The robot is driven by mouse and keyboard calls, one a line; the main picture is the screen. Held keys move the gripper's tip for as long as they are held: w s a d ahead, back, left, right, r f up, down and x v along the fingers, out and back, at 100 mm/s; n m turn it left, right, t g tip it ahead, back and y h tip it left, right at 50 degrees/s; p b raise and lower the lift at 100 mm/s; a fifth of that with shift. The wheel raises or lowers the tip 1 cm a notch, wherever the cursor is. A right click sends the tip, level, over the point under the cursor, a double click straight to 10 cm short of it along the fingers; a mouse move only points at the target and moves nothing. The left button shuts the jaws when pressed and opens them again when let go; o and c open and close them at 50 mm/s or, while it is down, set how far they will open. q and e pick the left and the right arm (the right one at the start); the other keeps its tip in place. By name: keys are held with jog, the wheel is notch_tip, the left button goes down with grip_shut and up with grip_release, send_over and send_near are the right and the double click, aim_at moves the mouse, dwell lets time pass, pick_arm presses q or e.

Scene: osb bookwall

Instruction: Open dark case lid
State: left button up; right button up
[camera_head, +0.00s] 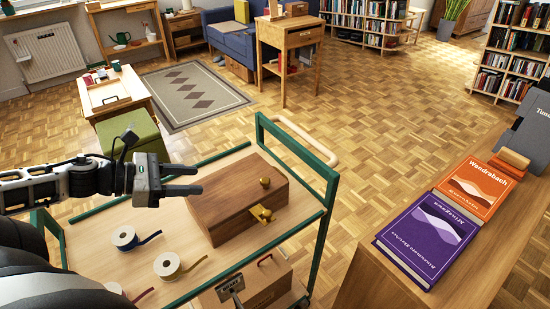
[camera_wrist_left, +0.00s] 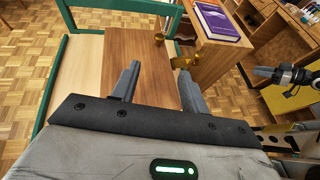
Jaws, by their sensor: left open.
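The dark case, a brown wooden box (camera_head: 228,208), sits on the pale top of a green-framed cart (camera_head: 95,228), with its lid down. A brass knob (camera_head: 265,182) and a brass latch (camera_head: 261,213) are at its right side. My left gripper (camera_head: 201,179) is open and empty, over the left part of the case in the head view. In the left wrist view its fingers (camera_wrist_left: 159,72) are apart, with the case (camera_wrist_left: 138,45) beyond them and the brass parts (camera_wrist_left: 184,62) near the right finger. Nothing shows between the fingers.
The cart's green rail (camera_head: 300,150) rises on the far side. A smaller box (camera_head: 262,290) is below the case's near side. A counter (camera_head: 385,285) with purple (camera_head: 427,238) and orange (camera_head: 475,188) books stands right.

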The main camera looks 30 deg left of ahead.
pick_arm(q)
jog(key=shift+w+d+f, duration=0.1)
jog(key=shift+w, duration=0.45)
jog(key=shift+w+d, duration=0.15)
jog(key=shift+d, duration=0.05)
jog(key=x, duration=0.3)
jog(key=shift+d, duration=0.15)
jog(key=b, duration=0.4)
send_near(264, 180)
jog(key=shift+f+x, duration=0.2)
jog(key=shift+x, duration=1)
jog(key=shift+w+d, duration=0.2)
jog(key=shift+w, duration=0.05)
jog(key=shift+w+d+f+b, duration=0.3)
jog(key=shift+w+d+b, duration=0.05)
jog(key=shift+w+b, duration=0.15)
jog(key=shift+w+d+f, duration=0.1)
jog(key=shift+w+d, duration=0.2)
jog(key=shift+w, duration=0.2)
jog(key=shift+x, duration=0.8)
pick_arm(e)
jog(key=shift+a+f, duration=0.2)
jog(key=shift+f, duration=0.35)
jog(key=shift+a+f, duration=0.2)
jog(key=shift+f, duration=0.3)
pick_arm(q)
jog(key=shift+f, duration=0.1)
